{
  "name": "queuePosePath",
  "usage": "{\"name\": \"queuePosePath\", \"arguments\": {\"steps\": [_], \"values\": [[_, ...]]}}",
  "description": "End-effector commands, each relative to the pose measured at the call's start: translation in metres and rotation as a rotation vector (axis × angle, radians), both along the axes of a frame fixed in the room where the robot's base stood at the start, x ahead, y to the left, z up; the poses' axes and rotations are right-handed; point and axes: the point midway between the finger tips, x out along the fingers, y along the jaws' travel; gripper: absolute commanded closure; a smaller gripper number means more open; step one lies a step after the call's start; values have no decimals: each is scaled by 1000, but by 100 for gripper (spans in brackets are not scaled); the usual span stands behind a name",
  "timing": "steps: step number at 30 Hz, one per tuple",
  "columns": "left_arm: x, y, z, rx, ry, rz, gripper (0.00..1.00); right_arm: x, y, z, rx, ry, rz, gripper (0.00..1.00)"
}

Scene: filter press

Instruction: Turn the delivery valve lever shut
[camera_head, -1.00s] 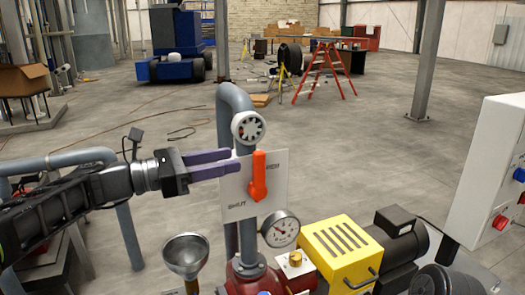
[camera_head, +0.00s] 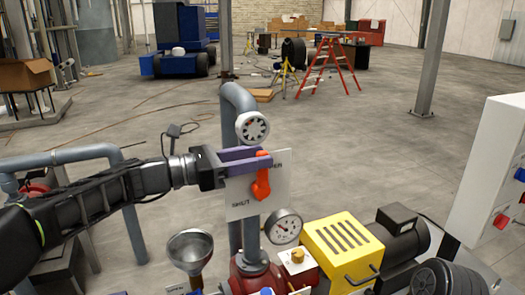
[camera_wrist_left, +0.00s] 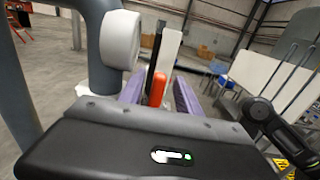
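The orange-red valve lever (camera_head: 261,184) stands roughly upright on a white plate (camera_head: 240,204) marked SHUT at lower left; the word at upper right is partly covered. My left gripper (camera_head: 266,160) reaches in from the left, its purple fingers either side of the lever's upper part. In the left wrist view the lever (camera_wrist_left: 157,90) shows between the two fingers (camera_wrist_left: 160,98), with a gap visible on each side. The gripper is open, and I cannot tell whether a finger touches the lever. My right gripper is not recognisable in either view.
A grey pipe with a round white-rimmed fitting (camera_head: 252,127) rises just behind the plate. A white control box (camera_head: 490,170) is at right. Open floor lies beyond.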

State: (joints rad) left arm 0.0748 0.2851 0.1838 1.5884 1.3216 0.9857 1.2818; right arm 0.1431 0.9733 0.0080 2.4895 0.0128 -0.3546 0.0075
Motion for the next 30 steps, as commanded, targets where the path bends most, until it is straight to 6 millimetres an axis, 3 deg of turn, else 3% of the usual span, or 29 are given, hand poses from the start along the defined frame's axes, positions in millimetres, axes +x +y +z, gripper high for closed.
{"name": "queuePosePath", "arguments": {"steps": [5, 14, 27, 30], "values": [[7, -16, 1, -1, 2, 0, 60, 0, -1, 6, -2, 3, 0, 64], [8, -18, 0, 0, 0, 2, 60, 0, -1, 6, -2, 3, 0, 64], [8, -17, 0, 0, 0, 2, 96, 0, -1, 6, -2, 3, 0, 64], [8, -17, 0, 0, 0, 2, 100, 0, -1, 6, -2, 3, 0, 64]]}}
